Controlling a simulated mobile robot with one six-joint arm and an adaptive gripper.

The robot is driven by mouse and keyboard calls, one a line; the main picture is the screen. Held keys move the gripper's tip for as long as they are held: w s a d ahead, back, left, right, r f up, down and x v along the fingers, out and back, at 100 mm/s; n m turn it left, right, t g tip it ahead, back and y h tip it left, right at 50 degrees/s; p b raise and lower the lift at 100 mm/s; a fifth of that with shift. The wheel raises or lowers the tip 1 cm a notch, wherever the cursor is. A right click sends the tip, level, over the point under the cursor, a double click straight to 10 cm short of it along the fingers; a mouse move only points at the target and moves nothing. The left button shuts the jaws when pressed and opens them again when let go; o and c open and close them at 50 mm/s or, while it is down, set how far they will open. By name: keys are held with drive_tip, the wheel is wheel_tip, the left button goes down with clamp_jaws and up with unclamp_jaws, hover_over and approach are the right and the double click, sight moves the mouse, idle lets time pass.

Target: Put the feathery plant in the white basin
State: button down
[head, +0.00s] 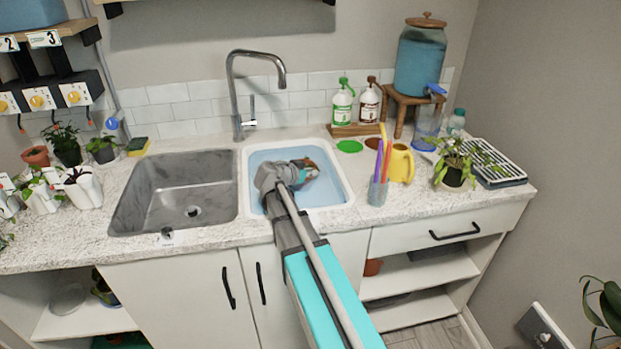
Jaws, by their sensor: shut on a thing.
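The white basin (345,192) is set in the counter right of the grey sink and holds pale blue water. My gripper (308,172) is over the basin, near its middle. It is shut on a small reddish-brown thing (311,163), perhaps a plant pot, mostly hidden behind the fingers. I cannot make out feathery leaves on it, nor tell whether it touches the water or the basin floor.
A grey sink (160,195) lies left of the basin, with a tall tap (236,95) behind. A pen cup (378,191), yellow watering can (401,163) and leafy potted plant (453,175) stand to the right. Small potted plants (66,150) and white holders (84,190) crowd the left counter.

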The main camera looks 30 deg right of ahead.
drive_tip(key=shift+f, duration=0.1)
idle(0.3)
drive_tip(key=c, duration=0.8)
unclamp_jaws()
drive_tip(key=shift+p+v, duration=1.45)
drive_tip(key=shift+v, duration=2.35)
